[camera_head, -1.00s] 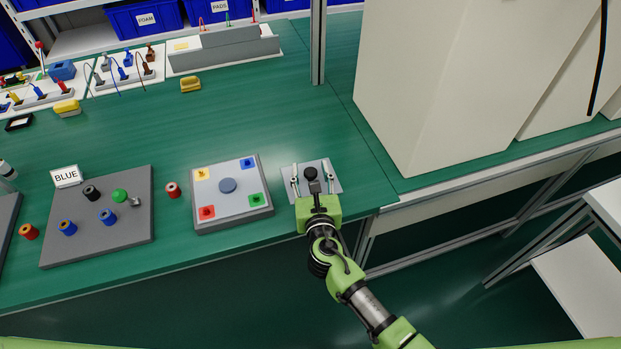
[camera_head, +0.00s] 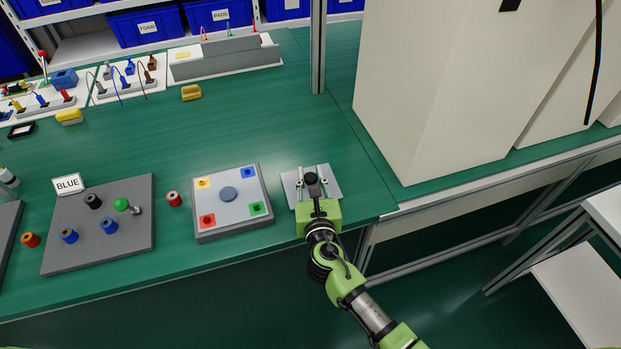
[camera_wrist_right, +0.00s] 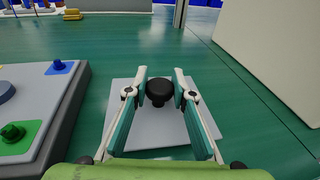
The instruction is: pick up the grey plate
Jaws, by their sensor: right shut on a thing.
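The grey plate (camera_head: 333,187) is a thin light-grey square lying near the front edge of the green bench, with a black knob (camera_head: 311,178) standing up from its middle. In the right wrist view the plate (camera_wrist_right: 150,135) lies below the fingers, and the knob (camera_wrist_right: 159,92) sits between them. My right gripper (camera_head: 311,172) is shut on the knob from the front side; its fingers (camera_wrist_right: 162,76) flank it closely. The plate looks flat on the bench; I cannot tell any gap under it. My left gripper is not in view.
A grey board with coloured corner squares (camera_head: 228,195) stands close to the left of the plate. Further left is a dark grey board (camera_head: 130,245) with coloured spools. A tall cream cabinet (camera_head: 430,100) stands at the back right. The bench behind the plate is clear.

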